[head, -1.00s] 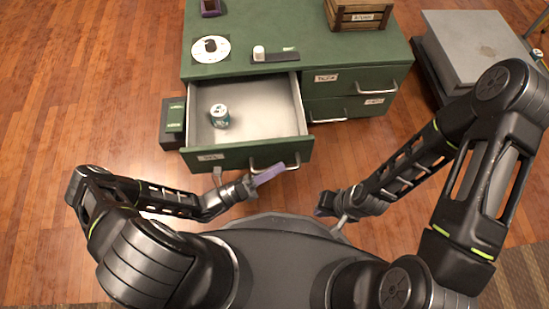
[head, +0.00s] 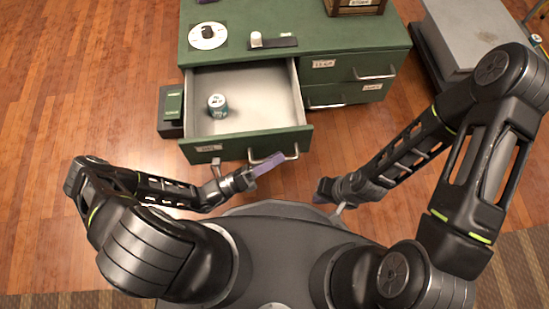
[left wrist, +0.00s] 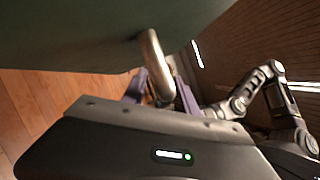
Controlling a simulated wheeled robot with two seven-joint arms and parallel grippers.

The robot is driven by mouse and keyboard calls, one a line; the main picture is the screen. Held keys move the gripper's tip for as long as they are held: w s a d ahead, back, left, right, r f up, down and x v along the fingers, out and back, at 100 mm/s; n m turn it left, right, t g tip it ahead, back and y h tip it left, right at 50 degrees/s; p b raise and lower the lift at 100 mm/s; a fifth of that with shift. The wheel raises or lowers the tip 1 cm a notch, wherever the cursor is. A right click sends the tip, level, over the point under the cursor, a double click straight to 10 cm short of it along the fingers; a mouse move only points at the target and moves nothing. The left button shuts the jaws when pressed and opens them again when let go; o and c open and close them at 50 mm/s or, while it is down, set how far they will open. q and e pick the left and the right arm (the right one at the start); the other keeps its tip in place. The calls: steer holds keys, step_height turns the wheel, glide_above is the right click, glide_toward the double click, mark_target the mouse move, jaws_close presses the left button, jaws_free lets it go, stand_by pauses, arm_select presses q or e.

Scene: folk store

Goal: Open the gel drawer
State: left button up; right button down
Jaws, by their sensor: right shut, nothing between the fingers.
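The gel drawer (head: 207,147) is a green-fronted drawer standing open, its pale interior (head: 268,92) showing. Its label is too small to read. A small teal and white can (head: 217,105) stands inside it. My left gripper (head: 268,165) is at the metal handle (head: 290,154) on its front. In the left wrist view, the handle (left wrist: 158,60) runs between the purple fingers (left wrist: 160,92) of the left gripper, which look closed on it. My right gripper (head: 325,190) is shut and empty, low and to the right of the drawer.
The green cabinet (head: 290,25) has two closed drawers (head: 345,68) at right. A white disc (head: 208,35), a dark strip with a white piece (head: 273,42) and a wooden crate (head: 355,5) are on top. A grey-topped block (head: 470,30) stands at right.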

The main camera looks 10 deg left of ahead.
arm_select(q)
steer(key=v, duration=0.7)
steer(key=shift+s+a+p, duration=0.25)
steer(key=shift+a+p, duration=0.05)
steer(key=shift+p, duration=0.05)
